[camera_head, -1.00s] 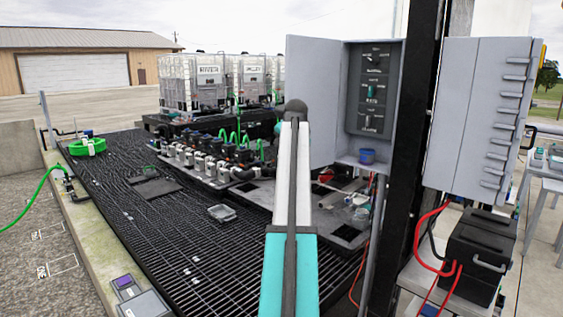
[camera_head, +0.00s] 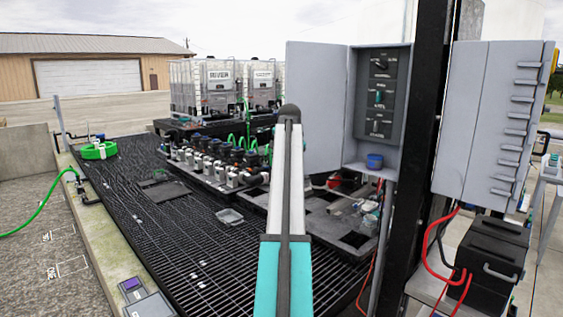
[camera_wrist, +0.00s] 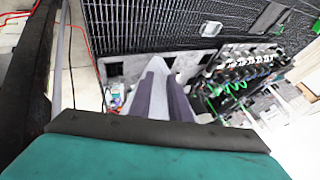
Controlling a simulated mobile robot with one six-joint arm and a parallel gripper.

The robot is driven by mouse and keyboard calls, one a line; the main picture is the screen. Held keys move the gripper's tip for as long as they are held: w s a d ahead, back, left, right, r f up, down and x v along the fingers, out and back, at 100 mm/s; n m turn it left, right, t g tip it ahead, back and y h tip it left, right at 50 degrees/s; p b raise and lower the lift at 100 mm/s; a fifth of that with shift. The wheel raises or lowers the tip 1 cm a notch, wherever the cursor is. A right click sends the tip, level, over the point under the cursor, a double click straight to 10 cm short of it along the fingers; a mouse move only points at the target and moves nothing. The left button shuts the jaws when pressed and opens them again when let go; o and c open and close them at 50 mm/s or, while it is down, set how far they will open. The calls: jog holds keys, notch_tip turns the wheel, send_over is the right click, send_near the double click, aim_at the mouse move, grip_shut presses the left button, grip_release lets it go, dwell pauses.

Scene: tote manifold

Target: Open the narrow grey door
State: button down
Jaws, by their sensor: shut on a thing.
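The narrow grey door (camera_head: 315,108) stands swung out at the left side of a grey cabinet (camera_head: 392,52), whose inside is open to view. My arm reaches up in front of the door's free left edge in the head view, and my gripper itself is hidden there. In the wrist view my gripper (camera_wrist: 160,95) shows as grey-purple fingers close together around a pale grey strip. It is shut on the door by its free edge, though the exact contact is hard to make out.
Black grating (camera_head: 190,255) with a valve manifold (camera_head: 215,165) lies left.

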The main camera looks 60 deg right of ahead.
jog(key=shift+s+d+f+g, duration=0.15)
jog(key=shift+s+d+f, duration=0.15)
jog(key=shift+s, duration=0.25)
jog(key=shift+s+d+f+g, duration=0.15)
jog(key=shift+s+d+f, duration=0.1)
jog(key=shift+s, duration=0.25)
jog(key=a+f+b+v, duration=0.1)
jog(key=a+b+v, duration=0.1)
jog(key=v, duration=1.1)
jog(key=shift+w+f, duration=0.15)
jog(key=shift+w, duration=0.1)
jog(key=shift+a, duration=0.1)
